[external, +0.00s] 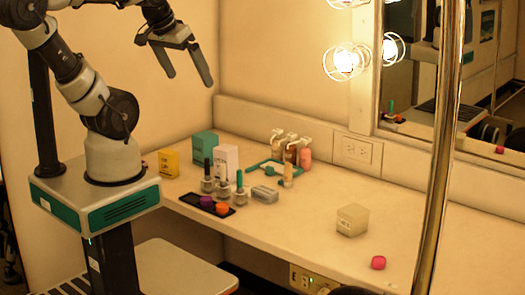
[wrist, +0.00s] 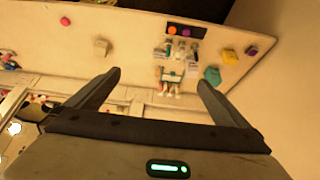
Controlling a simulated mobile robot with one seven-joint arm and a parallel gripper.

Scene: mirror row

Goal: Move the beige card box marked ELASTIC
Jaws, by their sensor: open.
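The beige card box (external: 352,220) stands alone on the right part of the counter, with its marking too small to read. It also shows in the wrist view (wrist: 101,47), left of centre and beyond my left finger. My gripper (external: 188,80) is raised high above the left end of the counter, open and empty, far to the left of the box. In the wrist view my gripper's two fingers (wrist: 158,78) are spread wide with nothing between them at close range.
A magenta round item (external: 378,262) lies near the front edge by the box. Nail bottles (external: 222,186), a black tray (external: 188,201), a yellow box (external: 168,162), a teal box (external: 205,145) and a green rack (external: 262,166) crowd the left. A metal pole (external: 440,150) stands at right.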

